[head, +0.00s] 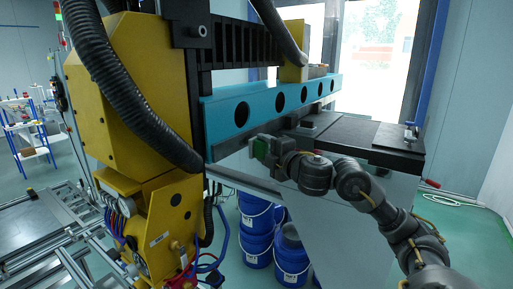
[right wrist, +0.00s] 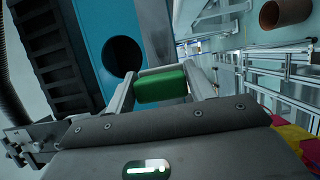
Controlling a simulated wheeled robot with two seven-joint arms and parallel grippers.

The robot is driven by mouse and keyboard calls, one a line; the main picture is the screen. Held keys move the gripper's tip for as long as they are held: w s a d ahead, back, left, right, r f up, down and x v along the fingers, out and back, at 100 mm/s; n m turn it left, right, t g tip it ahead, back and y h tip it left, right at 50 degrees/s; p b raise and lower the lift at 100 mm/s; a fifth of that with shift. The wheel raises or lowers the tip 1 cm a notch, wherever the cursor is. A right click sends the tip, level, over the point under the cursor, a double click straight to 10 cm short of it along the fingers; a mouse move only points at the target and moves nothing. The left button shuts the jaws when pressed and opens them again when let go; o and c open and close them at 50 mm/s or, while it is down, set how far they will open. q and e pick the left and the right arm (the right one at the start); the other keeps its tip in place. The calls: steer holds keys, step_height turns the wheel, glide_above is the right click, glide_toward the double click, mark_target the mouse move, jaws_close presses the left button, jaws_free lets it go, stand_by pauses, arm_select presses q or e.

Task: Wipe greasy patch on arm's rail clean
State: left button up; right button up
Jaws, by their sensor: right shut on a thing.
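The arm's rail (head: 265,103) is a long teal beam with a row of round holes, running from the yellow machine towards the window. It fills the upper left of the right wrist view (right wrist: 92,25), where one dark hole shows. My right gripper (head: 261,148) is just below the rail in the head view, shut on a green sponge (right wrist: 162,86). The sponge sits between the two grey fingertips, close to the rail's edge; I cannot tell whether it touches. I cannot make out a greasy patch on the visible rail face. My left gripper is not in view.
The yellow machine (head: 130,90) with thick black hoses stands at the left. A dark-topped bench (head: 365,140) stands behind my right arm. Several blue buckets (head: 257,217) stand on the floor below the rail. A metal frame (head: 35,235) is at lower left.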

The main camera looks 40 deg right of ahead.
mark_target(255, 146)
steer(key=shift+s, duration=0.25)
steer(key=s, duration=0.1)
steer(key=s+d, duration=0.1)
steer(key=s, duration=0.1)
stand_by(0.5)
stand_by(0.4)
steer(key=w, duration=0.2)
steer(key=w+a, duration=0.1)
steer(key=w, duration=0.2)
steer(key=shift+w+a, duration=0.1)
steer(key=shift+w, duration=0.05)
steer(key=shift+w+a, duration=0.2)
steer(key=shift+w, duration=0.6)
